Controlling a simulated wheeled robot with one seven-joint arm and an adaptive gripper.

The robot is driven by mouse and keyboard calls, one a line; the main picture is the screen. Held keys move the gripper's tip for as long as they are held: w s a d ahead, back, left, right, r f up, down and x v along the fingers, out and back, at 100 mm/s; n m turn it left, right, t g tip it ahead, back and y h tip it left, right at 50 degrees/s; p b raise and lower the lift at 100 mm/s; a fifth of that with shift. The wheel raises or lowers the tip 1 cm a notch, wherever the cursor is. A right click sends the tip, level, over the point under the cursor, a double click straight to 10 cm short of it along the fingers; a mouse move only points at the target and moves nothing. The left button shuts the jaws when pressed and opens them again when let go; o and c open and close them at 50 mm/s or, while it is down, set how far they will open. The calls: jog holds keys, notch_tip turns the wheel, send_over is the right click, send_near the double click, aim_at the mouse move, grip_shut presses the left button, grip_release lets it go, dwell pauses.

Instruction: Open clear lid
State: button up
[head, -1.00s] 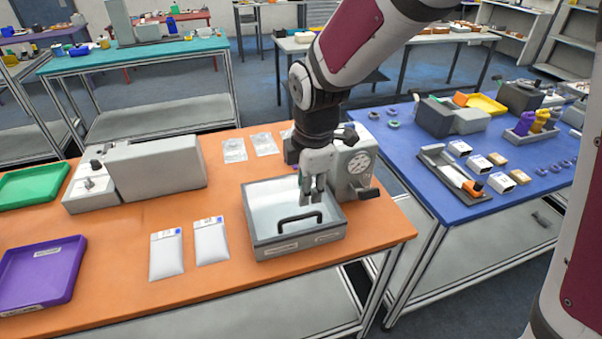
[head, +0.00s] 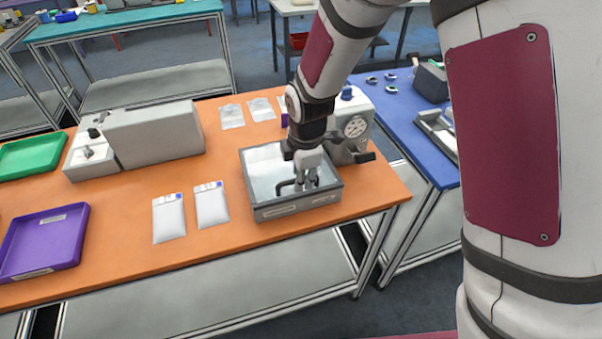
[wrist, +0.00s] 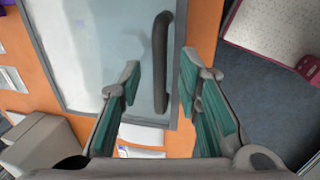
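A grey box with a clear lid (head: 262,165) stands on the orange table near its right end. The lid looks closed and carries a black bar handle (head: 286,187) near the front side. My gripper (head: 308,184) is over the front right part of the lid, pointing down. In the wrist view my gripper (wrist: 158,85) is open, its two green-padded fingers apart. The black handle (wrist: 160,62) shows ahead of the fingertips, between their lines, on the lid (wrist: 95,50). I cannot tell whether the fingers touch it.
A grey machine with a dial (head: 355,127) stands right behind the box. Two white packets (head: 211,204) lie left of it. A purple tray (head: 42,240) and a green tray (head: 32,153) are at the left. A blue table (head: 420,140) is to the right.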

grip_shut()
jog(key=shift+w+r, duration=0.1)
